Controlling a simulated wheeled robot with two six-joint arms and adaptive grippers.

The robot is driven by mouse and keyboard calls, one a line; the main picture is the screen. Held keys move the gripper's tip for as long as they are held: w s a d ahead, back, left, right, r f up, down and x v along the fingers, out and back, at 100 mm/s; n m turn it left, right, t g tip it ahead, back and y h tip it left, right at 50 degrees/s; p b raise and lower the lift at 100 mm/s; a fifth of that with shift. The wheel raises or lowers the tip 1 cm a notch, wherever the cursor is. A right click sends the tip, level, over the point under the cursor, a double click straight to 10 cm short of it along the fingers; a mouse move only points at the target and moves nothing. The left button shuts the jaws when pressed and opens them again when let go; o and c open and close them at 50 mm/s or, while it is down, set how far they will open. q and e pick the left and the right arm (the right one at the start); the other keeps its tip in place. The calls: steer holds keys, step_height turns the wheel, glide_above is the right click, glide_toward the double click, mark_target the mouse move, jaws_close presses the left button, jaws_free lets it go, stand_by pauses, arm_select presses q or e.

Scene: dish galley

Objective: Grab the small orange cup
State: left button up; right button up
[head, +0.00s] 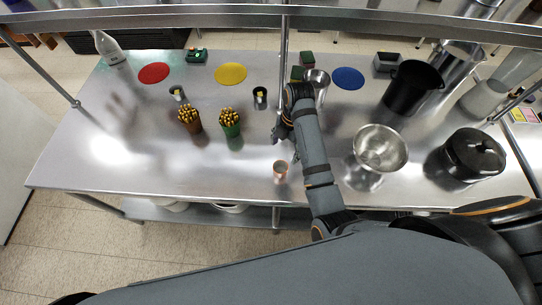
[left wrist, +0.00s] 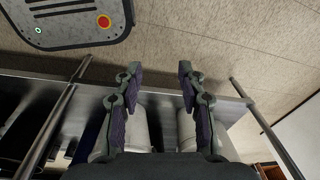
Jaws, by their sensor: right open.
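The small orange cup (head: 280,170) stands on the steel table near its front edge, in the middle of the head view. My right gripper (head: 279,134) is open and empty, above the table and a little farther back than the cup, apart from it. My right arm passes just to the right of the cup. My left gripper (left wrist: 160,72) shows in the left wrist view with its fingers apart and nothing between them. The cup is not in the left wrist view.
Brown (head: 189,120) and green (head: 229,123) holders with yellow sticks stand left of the cup. A steel bowl (head: 380,147) and black pot (head: 472,155) stand right. A metal post (head: 283,50) rises behind my right gripper.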

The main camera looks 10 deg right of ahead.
steer(key=p, duration=0.1)
glide_above(280, 171)
step_height(280, 171, down, 4)
steer(key=shift+s+f, duration=0.15)
steer(key=shift+d+f, duration=0.1)
steer(key=shift+f, duration=0.05)
step_height(280, 171, down, 4)
steer(key=shift+f+p, duration=0.15)
steer(key=shift+p, duration=0.95)
arm_select(q)
steer(key=r, duration=0.3)
steer(key=shift+s+a, duration=0.25)
steer(key=shift+s, duration=0.1)
arm_select(e)
steer(key=shift+f, duration=0.45)
steer(key=c, duration=1.3)
arm_select(q)
steer(key=shift+s+a, duration=0.1)
arm_select(e)
steer(key=shift+r, duration=0.15)
